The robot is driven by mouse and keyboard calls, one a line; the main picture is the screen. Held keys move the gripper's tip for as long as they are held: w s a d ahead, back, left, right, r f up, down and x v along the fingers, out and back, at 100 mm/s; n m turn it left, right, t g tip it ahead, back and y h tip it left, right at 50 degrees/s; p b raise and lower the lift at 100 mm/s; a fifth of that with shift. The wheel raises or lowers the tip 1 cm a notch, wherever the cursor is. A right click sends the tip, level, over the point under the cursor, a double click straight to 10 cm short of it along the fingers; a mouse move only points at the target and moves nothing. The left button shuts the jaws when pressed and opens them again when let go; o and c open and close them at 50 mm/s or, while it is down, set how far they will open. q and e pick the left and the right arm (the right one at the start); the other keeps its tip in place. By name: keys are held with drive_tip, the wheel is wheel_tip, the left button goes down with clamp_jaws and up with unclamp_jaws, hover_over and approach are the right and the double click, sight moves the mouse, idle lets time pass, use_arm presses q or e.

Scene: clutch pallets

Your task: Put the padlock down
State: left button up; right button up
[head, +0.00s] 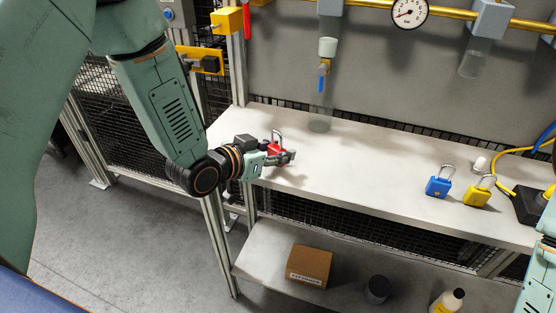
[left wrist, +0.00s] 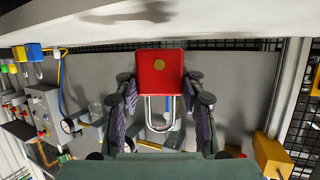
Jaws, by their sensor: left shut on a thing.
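The red padlock (head: 274,148) is in my left gripper (head: 281,158), over the left end of the bench top (head: 335,165). Its shackle points up in the head view. In the left wrist view, which is upside down, the red body (left wrist: 160,70) and silver shackle show between the fingers of my left gripper (left wrist: 160,95). A shadow falls on the bench beyond it. I cannot tell whether the padlock touches the bench. My right gripper is out of frame; only part of that arm shows at the right edge.
A blue padlock (head: 438,187) and a yellow padlock (head: 477,196) stand on the right of the bench. A pipe with a blue-handled valve (head: 322,78) and a gauge (head: 410,11) is behind. The bench middle is clear. A cardboard box (head: 308,265) sits on the lower shelf.

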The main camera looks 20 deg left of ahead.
use_arm(q)
wheel_tip(320, 180, down, 2)
drive_tip(key=shift+s+d+f, duration=0.1)
drive_tip(key=shift+d, duration=0.05)
drive_tip(key=shift+w+f, duration=0.25)
drive_tip(key=shift+s+f+b, duration=0.1)
drive_tip(key=shift+s+b, duration=0.15)
drive_tip(key=shift+b, duration=0.1)
drive_tip(key=o, duration=0.9)
drive_tip(key=shift+c, duration=0.2)
drive_tip(key=o, duration=0.4)
drive_tip(key=shift+w+f, duration=0.1)
drive_tip(key=shift+w, duration=0.1)
drive_tip(key=shift+c, duration=0.2)
drive_tip(key=shift+s, duration=0.15)
